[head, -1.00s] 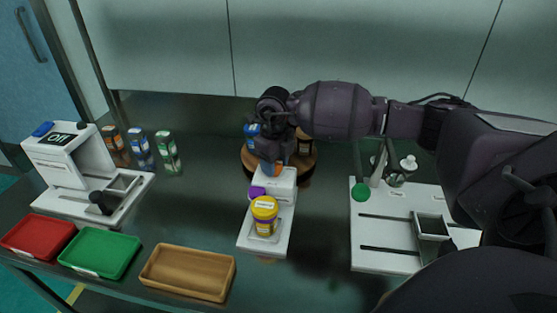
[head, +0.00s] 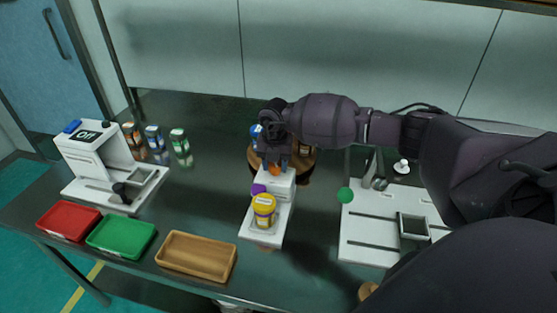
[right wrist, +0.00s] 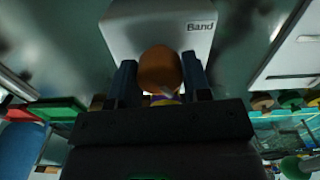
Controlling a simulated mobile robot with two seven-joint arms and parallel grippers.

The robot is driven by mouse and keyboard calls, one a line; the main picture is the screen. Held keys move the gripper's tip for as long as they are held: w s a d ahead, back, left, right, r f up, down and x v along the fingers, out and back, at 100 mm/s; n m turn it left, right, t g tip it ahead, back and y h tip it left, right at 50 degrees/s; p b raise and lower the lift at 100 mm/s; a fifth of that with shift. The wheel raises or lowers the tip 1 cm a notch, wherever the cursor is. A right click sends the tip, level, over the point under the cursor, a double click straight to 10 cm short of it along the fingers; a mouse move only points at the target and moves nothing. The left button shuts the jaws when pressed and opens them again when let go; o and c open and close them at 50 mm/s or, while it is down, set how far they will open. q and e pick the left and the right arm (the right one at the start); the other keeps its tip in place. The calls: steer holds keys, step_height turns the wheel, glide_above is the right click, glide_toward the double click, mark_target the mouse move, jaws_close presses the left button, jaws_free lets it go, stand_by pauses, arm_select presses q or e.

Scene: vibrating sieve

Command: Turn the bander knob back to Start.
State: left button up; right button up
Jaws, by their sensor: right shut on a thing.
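The bander is the small white machine (head: 256,229) in the middle of the table. A jar with a yellow body and purple band (head: 264,211) stands on its front plate. Its orange knob (right wrist: 160,70) sits between the fingers of my right gripper (right wrist: 160,82), close to the white housing marked "Band" (right wrist: 150,25). The right gripper is shut on the knob; in the head view it reaches down over the top of the bander and hides most of the knob. Which mark the knob points at cannot be seen. My left gripper is not in view.
A white machine with an "Off" display (head: 92,150) stands at the left, with several cans (head: 180,147) beside it. Red (head: 67,221), green (head: 121,236) and brown (head: 196,256) trays line the front edge. A white board with a metal box (head: 375,225) is at the right.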

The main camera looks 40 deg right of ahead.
steer(key=shift+r+m+p, duration=0.3)
steer(key=shift+m+p, duration=0.35)
steer(key=shift+m, duration=0.25)
steer(key=shift+m+p, duration=0.3)
steer(key=shift+m, duration=0.1)
steer(key=shift+f+m+p, duration=0.1)
steer(key=shift+m+p, duration=0.2)
steer(key=shift+m, duration=0.1)
steer(key=shift+m+p, duration=0.4)
steer(key=shift+m, duration=0.2)
steer(key=shift+f+m+p, duration=0.2)
steer(key=shift+m+p, duration=0.2)
steer(key=shift+m, duration=0.2)
steer(key=o, duration=0.9)
